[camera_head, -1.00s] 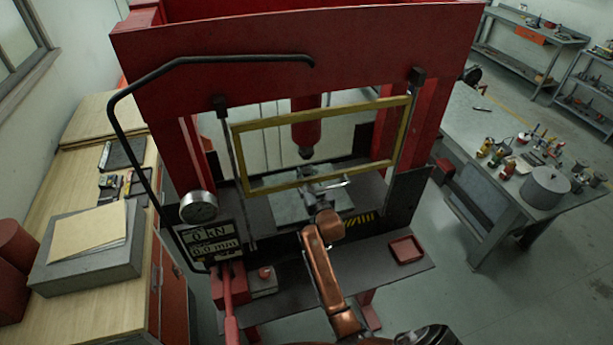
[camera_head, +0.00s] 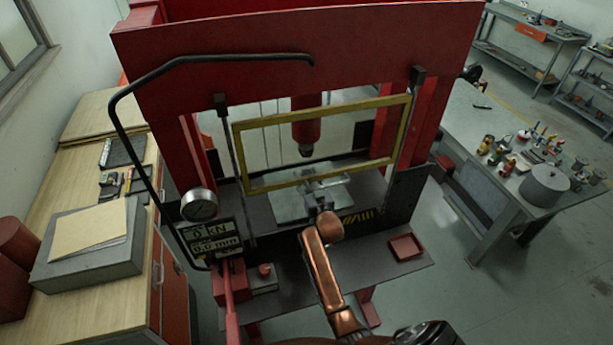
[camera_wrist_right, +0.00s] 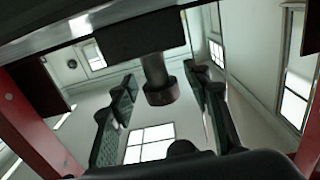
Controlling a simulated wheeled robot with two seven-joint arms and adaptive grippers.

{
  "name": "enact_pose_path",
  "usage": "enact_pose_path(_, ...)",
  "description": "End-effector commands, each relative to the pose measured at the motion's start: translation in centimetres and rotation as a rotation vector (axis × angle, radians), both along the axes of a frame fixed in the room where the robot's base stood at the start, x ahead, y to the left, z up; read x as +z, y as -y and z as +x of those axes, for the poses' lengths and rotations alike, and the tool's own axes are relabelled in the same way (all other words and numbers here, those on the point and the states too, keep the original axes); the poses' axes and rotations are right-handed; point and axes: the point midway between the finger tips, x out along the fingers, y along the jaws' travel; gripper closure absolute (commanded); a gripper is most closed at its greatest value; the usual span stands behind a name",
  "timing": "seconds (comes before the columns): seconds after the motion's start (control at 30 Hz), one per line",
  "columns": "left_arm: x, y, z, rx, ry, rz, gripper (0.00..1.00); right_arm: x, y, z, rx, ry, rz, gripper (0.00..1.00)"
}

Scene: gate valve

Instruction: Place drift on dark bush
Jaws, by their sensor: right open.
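My right gripper (camera_head: 322,184) is inside the press opening, low over the grey bed plate (camera_head: 285,207) and below the red ram (camera_head: 306,130). In the right wrist view it is open (camera_wrist_right: 163,110), with a dark textured finger on each side. A dark grey cylinder with a wider end (camera_wrist_right: 158,85) shows between and beyond the fingers, against a dark block (camera_wrist_right: 140,35). It looks apart from both fingers. I cannot tell whether it is the drift or a press part. I cannot make out the dark bush; my wrist and gripper hide part of the bed. My left gripper is out of view.
The yellow guard frame (camera_head: 320,118) hangs across the front of the press. A red tray (camera_head: 405,246) sits on the front shelf at right. A gauge (camera_head: 199,205) and display (camera_head: 211,242) stand at left. A bench with tools (camera_head: 545,187) is at right.

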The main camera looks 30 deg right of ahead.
Motion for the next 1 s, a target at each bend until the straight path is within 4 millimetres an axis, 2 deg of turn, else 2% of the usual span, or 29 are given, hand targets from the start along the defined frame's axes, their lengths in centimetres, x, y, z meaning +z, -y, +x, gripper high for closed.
enact_pose_path(0.17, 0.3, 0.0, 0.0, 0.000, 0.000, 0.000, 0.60, 0.5, 0.0, 0.0, 0.000, 0.001, 0.000, 0.55)
enact_pose_path(0.23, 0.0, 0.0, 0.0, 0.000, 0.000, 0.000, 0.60, 0.2, -0.1, -0.7, 0.000, -0.001, 0.000, 0.55)
enact_pose_path(0.7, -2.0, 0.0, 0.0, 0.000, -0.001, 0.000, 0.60, 0.1, -2.3, -9.6, 0.000, 0.000, 0.001, 0.55)
enact_pose_path(0.83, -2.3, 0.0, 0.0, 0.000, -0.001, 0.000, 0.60, 0.2, -2.6, -11.0, -0.001, 0.000, 0.000, 0.55)
enact_pose_path(1.0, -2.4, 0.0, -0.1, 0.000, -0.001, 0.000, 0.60, 0.3, -2.8, -11.7, 0.000, 0.000, 0.000, 0.55)
